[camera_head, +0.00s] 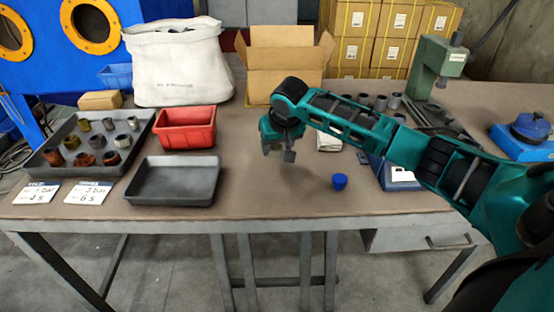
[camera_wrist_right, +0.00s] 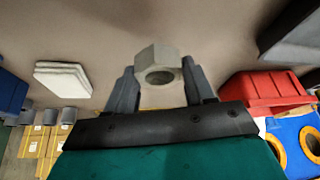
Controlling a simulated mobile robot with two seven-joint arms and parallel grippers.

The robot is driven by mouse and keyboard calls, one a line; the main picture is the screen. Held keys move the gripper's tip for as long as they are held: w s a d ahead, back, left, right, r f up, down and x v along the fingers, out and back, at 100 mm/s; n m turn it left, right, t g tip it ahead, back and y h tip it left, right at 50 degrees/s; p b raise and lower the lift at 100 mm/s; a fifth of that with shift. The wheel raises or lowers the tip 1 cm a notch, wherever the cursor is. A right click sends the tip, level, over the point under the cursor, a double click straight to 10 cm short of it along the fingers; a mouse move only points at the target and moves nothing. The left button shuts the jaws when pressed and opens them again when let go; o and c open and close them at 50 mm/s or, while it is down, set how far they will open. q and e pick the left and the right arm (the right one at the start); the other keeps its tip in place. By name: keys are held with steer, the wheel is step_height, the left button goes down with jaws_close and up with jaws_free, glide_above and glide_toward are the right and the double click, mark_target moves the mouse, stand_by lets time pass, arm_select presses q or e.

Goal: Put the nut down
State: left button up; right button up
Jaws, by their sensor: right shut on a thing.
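My right gripper (camera_head: 279,150) is above the middle of the brown table, its fingers pointing down. It also shows in the right wrist view (camera_wrist_right: 160,85), shut on a grey hexagonal nut (camera_wrist_right: 158,56). The nut sits between the two fingertips with its hole partly visible, above the table surface (camera_wrist_right: 215,35). In the head view the nut is too small to tell clearly from the fingers. My left gripper is not in view.
An empty dark tray (camera_head: 174,196) and a red bin (camera_head: 186,143) stand left of the gripper. A larger tray (camera_head: 137,156) holds several rusty and grey pieces. A blue cap (camera_head: 339,181) lies to the right. An open carton (camera_head: 285,78) stands behind. The front middle of the table is clear.

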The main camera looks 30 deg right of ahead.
mark_target(276, 165)
step_height(276, 165, down, 3)
steer(key=shift+f+b, duration=0.2)
steer(key=shift+b, duration=0.1)
steer(key=shift+f, duration=0.4)
steer(key=shift+f, duration=0.35)
